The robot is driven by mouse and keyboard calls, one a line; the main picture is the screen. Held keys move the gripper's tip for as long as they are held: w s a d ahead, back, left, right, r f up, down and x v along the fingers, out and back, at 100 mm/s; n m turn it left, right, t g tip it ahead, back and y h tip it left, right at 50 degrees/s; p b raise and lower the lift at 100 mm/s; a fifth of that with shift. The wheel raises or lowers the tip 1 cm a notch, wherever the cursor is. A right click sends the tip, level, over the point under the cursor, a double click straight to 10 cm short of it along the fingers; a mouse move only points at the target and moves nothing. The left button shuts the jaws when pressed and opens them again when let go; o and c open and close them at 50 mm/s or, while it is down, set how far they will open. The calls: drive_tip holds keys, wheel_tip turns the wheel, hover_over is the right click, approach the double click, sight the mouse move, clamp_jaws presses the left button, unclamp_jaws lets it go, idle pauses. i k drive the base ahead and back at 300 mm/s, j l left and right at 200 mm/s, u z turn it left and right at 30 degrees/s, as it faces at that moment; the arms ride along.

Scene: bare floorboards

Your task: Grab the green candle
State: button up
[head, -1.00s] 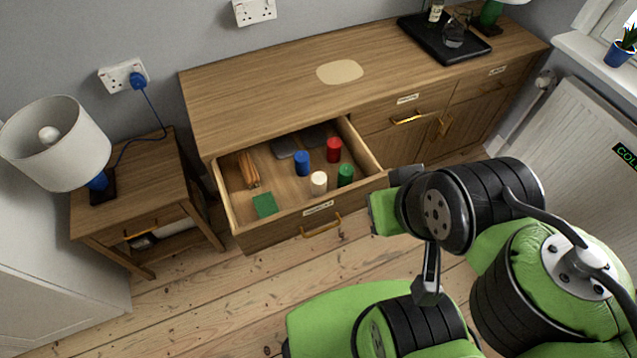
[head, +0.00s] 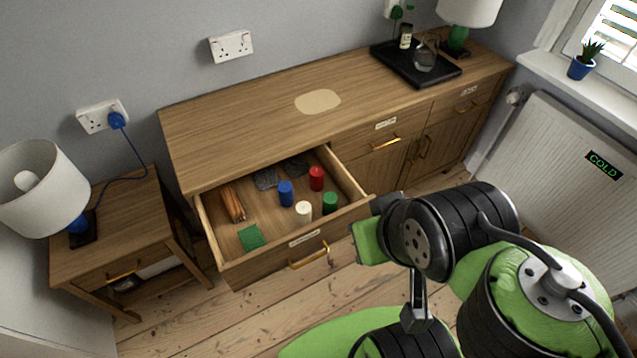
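The green candle (head: 330,203) stands upright at the front right inside the open drawer (head: 215,232) of the wooden sideboard. A white candle (head: 303,211) stands just left of it, a red candle (head: 317,178) behind it, and a blue candle (head: 286,193) behind and to the left. My green and black arm shows at the lower right, with its near end just right of the drawer front. I cannot make out gripper fingers in this view, and nothing is seen held.
The drawer also holds a green square (head: 250,237), orange sticks (head: 233,203) and dark grey pieces (head: 267,178). A side table (head: 120,235) with a lamp (head: 42,187) stands left. A black tray (head: 415,66) with a bottle and glass sits on the sideboard. A radiator (head: 560,160) is right.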

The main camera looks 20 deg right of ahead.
sight(329, 199)
drive_tip(key=i+j+u, duration=0.1)
drive_tip(key=u, duration=0.35)
drive_tip(key=i+j+u, duration=0.2)
drive_tip(key=u, duration=0.25)
drive_tip(key=i+j+u, duration=0.15)
drive_tip(key=u, duration=0.25)
